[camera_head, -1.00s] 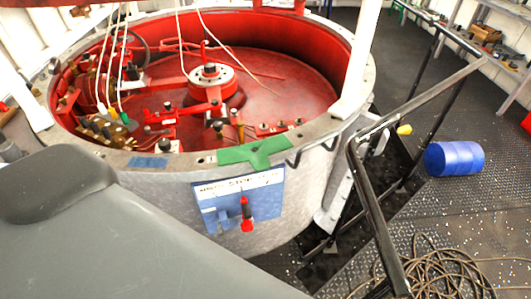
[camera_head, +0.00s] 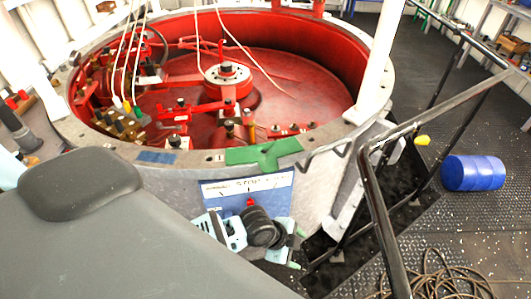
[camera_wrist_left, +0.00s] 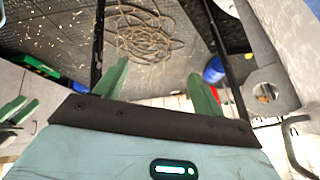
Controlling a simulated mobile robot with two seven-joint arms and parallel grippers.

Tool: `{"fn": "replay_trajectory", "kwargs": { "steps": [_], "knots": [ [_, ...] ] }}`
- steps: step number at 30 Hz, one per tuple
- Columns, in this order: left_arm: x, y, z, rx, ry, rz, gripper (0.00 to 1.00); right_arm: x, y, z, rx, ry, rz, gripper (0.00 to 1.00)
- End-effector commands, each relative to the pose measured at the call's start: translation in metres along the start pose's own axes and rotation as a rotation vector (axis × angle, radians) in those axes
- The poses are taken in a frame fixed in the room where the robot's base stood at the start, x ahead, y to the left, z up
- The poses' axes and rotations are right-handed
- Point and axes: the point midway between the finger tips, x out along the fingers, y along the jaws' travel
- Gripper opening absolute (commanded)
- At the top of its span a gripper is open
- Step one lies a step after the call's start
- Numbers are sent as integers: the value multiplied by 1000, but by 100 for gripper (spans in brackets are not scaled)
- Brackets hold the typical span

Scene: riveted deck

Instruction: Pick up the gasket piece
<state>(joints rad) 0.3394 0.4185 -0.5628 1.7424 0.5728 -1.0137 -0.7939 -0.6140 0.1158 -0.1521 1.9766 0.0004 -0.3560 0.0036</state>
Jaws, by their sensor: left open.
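The gasket piece may be the flat green T-shaped piece (camera_head: 264,153) lying on the grey rim of the round tank in the head view, one leg reaching to the rim's outer edge; nothing else visible fits better. My left gripper (camera_head: 297,249) is just below it in the head view, in front of the tank's outer wall, apart from the piece. In the left wrist view its two green fingers (camera_wrist_left: 160,88) stand wide apart with nothing between them. The piece is not clear in that view. Two green finger-like parts at the wrist view's left edge may be my right gripper (camera_wrist_left: 20,110).
The red-lined tank (camera_head: 205,165) holds pipes and fittings. A blue panel (camera_head: 270,190) hangs on its outer wall, partly behind my gripper. A black handrail (camera_head: 372,200) stands close on the right. Beyond are a blue barrel (camera_head: 473,173) and coiled hose (camera_head: 430,285).

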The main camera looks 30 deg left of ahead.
Motion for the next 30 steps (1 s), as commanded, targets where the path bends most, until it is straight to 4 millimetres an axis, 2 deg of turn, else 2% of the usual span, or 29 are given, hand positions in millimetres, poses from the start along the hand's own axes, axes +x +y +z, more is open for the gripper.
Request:
{"fn": "replay_trajectory", "kwargs": {
  "steps": [1, 5, 8, 11, 15, 18, 21, 24, 30],
  "knots": [
    [-4, -21, -2, 84, -25, 20, 69, 1, 0, 2, 2, -4, -1, 43],
    [-20, -60, -3, 285, -89, 95, 69, 2, -1, 6, 4, -10, -1, 43],
    [-39, -92, 0, 429, -145, 154, 69, 2, -1, 8, 5, -14, -2, 43],
    [-64, -124, 4, 561, -200, 218, 69, 3, -2, 10, 6, -18, -3, 43],
    [-108, -167, 10, 720, -273, 313, 69, 4, -2, 14, 7, -23, -3, 43],
    [-142, -192, 14, 807, -312, 378, 69, 5, -2, 16, 7, -26, -4, 43],
    [-172, -210, 17, 870, -336, 431, 69, 5, -2, 17, 8, -28, -4, 43],
    [-194, -221, 20, 910, -350, 471, 69, 5, -2, 17, 8, -29, -5, 43],
    [-210, -228, 20, 940, -355, 503, 69, 6, -3, 17, 8, -29, -5, 43]
  ]
}}
